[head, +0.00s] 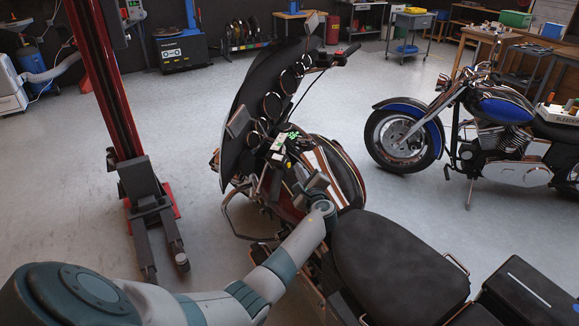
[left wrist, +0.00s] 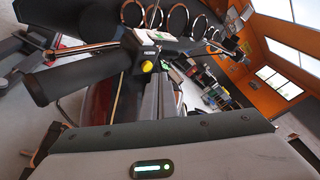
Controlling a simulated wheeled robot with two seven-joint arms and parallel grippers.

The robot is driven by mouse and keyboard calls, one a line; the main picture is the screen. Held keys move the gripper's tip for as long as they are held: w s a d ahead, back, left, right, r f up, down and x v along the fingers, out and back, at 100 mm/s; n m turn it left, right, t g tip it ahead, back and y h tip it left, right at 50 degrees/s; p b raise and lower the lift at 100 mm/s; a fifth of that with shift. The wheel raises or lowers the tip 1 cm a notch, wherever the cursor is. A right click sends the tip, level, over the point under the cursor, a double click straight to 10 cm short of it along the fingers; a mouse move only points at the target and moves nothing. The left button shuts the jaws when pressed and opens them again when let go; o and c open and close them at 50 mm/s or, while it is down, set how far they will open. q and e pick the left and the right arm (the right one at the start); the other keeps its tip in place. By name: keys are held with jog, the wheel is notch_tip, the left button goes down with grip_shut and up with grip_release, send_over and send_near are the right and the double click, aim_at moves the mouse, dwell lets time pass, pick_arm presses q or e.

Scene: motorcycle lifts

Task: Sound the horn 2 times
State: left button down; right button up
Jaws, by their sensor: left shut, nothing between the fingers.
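A motorcycle with a dark fairing (head: 250,100) and round gauges stands in the middle of the head view. Its left handlebar shows in the left wrist view, with a black grip (left wrist: 75,77) at the left. A round yellow button (left wrist: 147,66) sits on the switch housing beside the grip; I take it for the horn button. My left gripper (head: 297,172) is at this handlebar, shut and empty. In the left wrist view its fingertips (left wrist: 160,80) are close beside the yellow button, to its lower right. I cannot tell whether they touch it. My right gripper is out of view.
A black seat (head: 395,262) lies right of my left forearm. A red lift post (head: 105,80) with a dark base stands to the left. A blue motorcycle (head: 500,105) stands at the right. Workbenches line the back; open floor lies between.

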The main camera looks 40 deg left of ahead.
pick_arm(q)
jog(key=d, duration=0.4)
jog(key=shift+w+d+r, duration=0.3)
jog(key=shift+w+d, duration=0.05)
jog(key=shift+d, duration=0.05)
dwell(0.6)
